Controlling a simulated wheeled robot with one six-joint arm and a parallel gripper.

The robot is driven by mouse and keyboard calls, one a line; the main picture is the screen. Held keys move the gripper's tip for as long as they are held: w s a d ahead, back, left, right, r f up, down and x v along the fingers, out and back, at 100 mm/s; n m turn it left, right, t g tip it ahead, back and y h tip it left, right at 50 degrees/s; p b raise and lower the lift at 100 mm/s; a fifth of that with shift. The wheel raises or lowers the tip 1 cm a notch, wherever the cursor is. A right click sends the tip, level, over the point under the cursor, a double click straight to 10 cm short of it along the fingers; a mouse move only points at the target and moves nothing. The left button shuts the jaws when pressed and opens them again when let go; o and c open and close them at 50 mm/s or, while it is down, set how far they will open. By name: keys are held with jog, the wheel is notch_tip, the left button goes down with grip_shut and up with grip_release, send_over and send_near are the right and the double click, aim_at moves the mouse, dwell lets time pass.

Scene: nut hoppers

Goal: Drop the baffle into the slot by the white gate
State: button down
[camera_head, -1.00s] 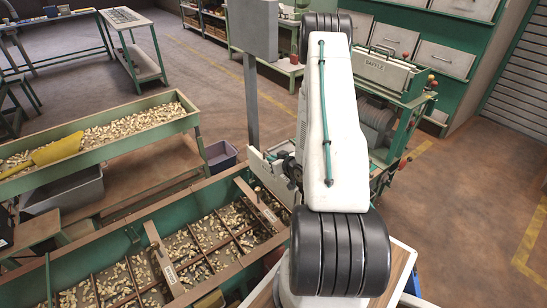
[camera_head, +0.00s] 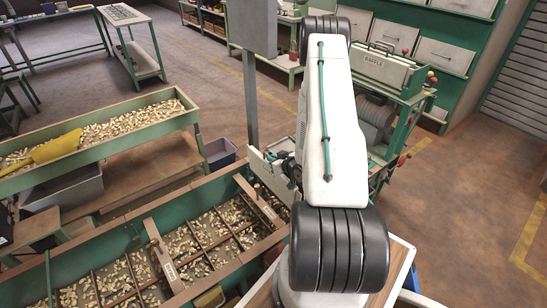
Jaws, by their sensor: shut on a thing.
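My gripper (camera_head: 281,160) shows only in part, as dark pieces left of my white arm; its fingertips are mostly hidden. It is shut on a pale flat plate, which I take to be the baffle (camera_head: 263,170). The plate hangs upright over the far right end of the green trough (camera_head: 100,247), near a brown crosspiece (camera_head: 262,205). A second brown crosspiece with a white label (camera_head: 168,268) lies further left. I cannot pick out the white gate or the slot for certain, and I cannot tell whether the plate touches the trough.
A grey post (camera_head: 251,100) with a box stands behind the plate. A green stand (camera_head: 375,65) labelled BAFFLE is right of my arm. Another trough of nuts (camera_head: 195,115) with a yellow scoop (camera_head: 57,147) is at left. Open floor lies at right.

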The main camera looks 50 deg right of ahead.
aim_at(284, 187)
jog(key=shift+f, duration=2.4)
jog(key=shift+f, duration=4.55)
jog(key=c, duration=1.5)
grip_release()
jog(key=shift+o, duration=0.2)
jog(key=v, duration=0.7)
jog(key=shift+s+a+r, duration=0.1)
jog(key=shift+s+a, duration=0.1)
jog(key=shift+s, duration=0.15)
jog(key=shift+s, duration=0.1)
